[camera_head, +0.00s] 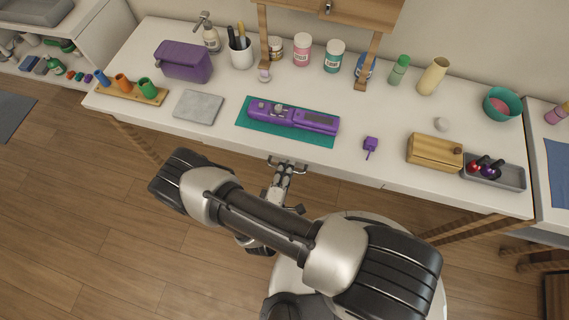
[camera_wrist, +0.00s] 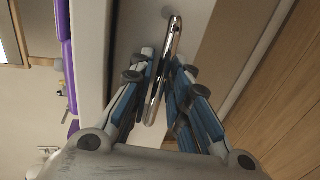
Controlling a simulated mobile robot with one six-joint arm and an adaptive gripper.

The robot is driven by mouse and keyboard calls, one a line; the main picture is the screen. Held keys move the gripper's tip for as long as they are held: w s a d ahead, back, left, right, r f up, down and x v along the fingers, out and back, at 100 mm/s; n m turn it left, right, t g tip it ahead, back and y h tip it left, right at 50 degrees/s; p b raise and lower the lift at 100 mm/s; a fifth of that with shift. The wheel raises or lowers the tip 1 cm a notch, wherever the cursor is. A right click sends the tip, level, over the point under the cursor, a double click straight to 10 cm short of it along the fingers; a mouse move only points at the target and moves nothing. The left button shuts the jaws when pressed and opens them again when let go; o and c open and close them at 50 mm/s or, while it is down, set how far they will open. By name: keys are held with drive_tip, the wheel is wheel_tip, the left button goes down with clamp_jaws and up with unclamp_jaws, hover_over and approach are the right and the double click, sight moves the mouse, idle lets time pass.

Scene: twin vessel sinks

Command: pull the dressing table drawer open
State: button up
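The dressing table (camera_head: 205,125) is white, and its front edge runs across the head view. The drawer front (camera_wrist: 200,45) is a pale panel in the wrist view, and I see no clear gap around it. A shiny chrome bar handle (camera_wrist: 165,70) stands off it; its ends also show in the head view (camera_head: 301,169). My gripper (camera_head: 284,169) is at the table's front edge. In the wrist view my gripper (camera_wrist: 164,65) has its blue-padded fingers on both sides of the bar, close together, and looks shut on it. The exact contact is partly hidden.
On the table top lie a purple device on a teal mat (camera_head: 262,134), a grey slab (camera_head: 199,107), a small purple item (camera_head: 370,144) and a wooden box (camera_head: 434,153). A round white seat (camera_head: 290,272) stands below my arm. Wooden floor lies open at left.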

drive_tip(key=shift+s, duration=0.1)
drive_tip(key=shift+c, duration=0.3)
clamp_jaws()
